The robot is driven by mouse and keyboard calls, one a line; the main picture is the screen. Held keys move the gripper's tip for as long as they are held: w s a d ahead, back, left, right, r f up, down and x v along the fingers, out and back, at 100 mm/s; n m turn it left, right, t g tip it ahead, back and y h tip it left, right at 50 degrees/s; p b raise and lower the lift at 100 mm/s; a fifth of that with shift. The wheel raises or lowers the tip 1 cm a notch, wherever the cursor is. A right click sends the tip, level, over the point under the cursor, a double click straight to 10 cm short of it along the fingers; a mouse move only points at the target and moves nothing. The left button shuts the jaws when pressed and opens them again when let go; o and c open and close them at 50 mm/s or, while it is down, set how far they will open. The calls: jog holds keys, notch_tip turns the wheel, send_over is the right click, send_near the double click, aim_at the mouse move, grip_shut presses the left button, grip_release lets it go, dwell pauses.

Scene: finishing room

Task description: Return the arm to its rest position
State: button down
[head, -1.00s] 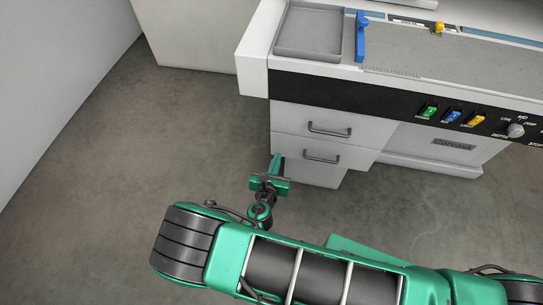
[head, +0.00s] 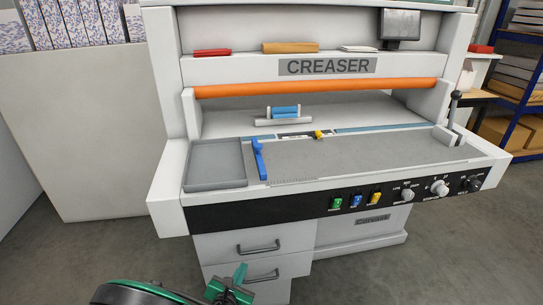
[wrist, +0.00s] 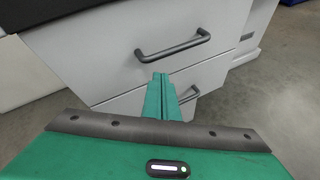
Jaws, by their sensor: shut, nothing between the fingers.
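My gripper (head: 238,273) is green and shows at the bottom of the head view, in front of the creaser's drawers. In the wrist view my gripper (wrist: 160,80) has its fingers together, with nothing between them. The upper drawer (head: 250,247) and the lower drawer (head: 240,280) both look closed in the head view. The upper drawer's handle (wrist: 172,46) is beyond the fingertips in the wrist view. The fingers overlap the lower drawer in that picture, and I cannot tell how far apart they are.
The creaser's bed (head: 370,155) juts out above the drawers, with a grey tray (head: 214,180), a blue guide (head: 259,160) and buttons along the black front panel (head: 290,212). A grey cabinet (head: 95,140) stands to the left. Bare floor (head: 75,255) lies at the lower left.

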jog(key=w+d+r+m+g+h, duration=0.25)
jog(key=d+r+m, duration=0.25)
jog(key=d, duration=0.4)
jog(key=w+d+r+m+g+h, duration=0.2)
jog(key=w+d+r+m, duration=0.3)
jog(key=d, duration=0.3)
jog(key=s+d+r+m+g, duration=0.25)
jog(key=d+r+m, duration=0.2)
jog(key=d, duration=0.45)
jog(key=s+d+r+m+g, duration=0.1)
jog(key=d+r+m+g, duration=0.3)
jog(key=d, duration=0.4)
jog(key=s+d+r+m+g+y, duration=0.1)
jog(key=s+d+r+m+y, duration=0.1)
jog(key=s+d+r+m, duration=0.65)
jog(key=s+d+r+m+g+y, duration=0.2)
jog(key=s+d+r+m+y, duration=0.15)
jog(key=s+d+m, duration=0.55)
jog(key=s+r+m+t+y, duration=0.1)
jog(key=s+r, duration=0.1)
jog(key=s, duration=0.9)
jog(key=shift+s+a+r, duration=0.2)
jog(key=shift+a+r, duration=0.15)
jog(key=shift+r, duration=0.05)
